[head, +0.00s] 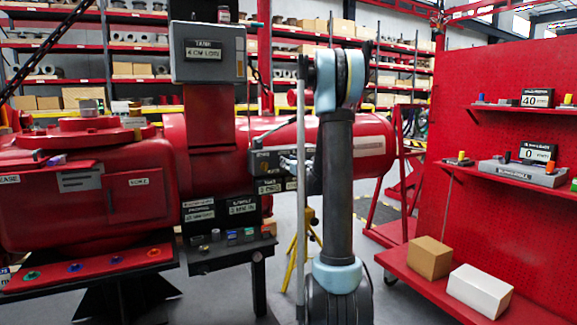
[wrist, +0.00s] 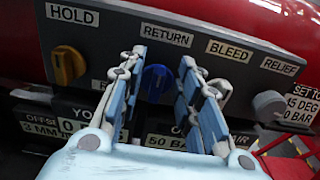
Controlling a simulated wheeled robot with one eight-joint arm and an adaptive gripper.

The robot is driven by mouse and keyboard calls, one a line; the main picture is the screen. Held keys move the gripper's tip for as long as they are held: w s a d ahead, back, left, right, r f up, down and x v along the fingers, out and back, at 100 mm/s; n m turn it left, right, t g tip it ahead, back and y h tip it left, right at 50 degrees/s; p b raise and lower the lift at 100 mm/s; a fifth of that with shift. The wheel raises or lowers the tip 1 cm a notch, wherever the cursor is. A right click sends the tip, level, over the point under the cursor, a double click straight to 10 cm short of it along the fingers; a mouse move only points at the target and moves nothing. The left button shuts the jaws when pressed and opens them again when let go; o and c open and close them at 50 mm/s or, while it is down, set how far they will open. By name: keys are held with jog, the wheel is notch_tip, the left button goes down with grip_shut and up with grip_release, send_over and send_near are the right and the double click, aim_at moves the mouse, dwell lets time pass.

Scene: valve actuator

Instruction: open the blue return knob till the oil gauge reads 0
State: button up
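The blue return knob (wrist: 157,82) sits on a grey panel (wrist: 105,35) under the RETURN label, in the wrist view. My gripper (wrist: 160,60) is open, with one finger on each side of the knob. I see gaps between the fingers and the knob; whether the tips touch the panel is unclear. In the head view my arm hides most of the panel (head: 264,161) and the knob. I cannot tell which is the oil gauge.
A yellow HOLD knob (wrist: 68,65) is left of my fingers. A pale BLEED knob (wrist: 220,90) is close behind the right finger. A grey RELIEF knob (wrist: 268,105) is farther right. A red shelf rack (head: 500,120) with boxes stands at the right.

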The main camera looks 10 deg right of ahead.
grip_shut()
jog(key=shift+n, duration=0.4)
jog(key=n, duration=0.5)
jog(key=a+f+n, duration=0.1)
jog(key=n, duration=1)
jog(key=shift+s+a+f, duration=0.35)
jog(key=shift+s+a, duration=0.05)
grip_release()
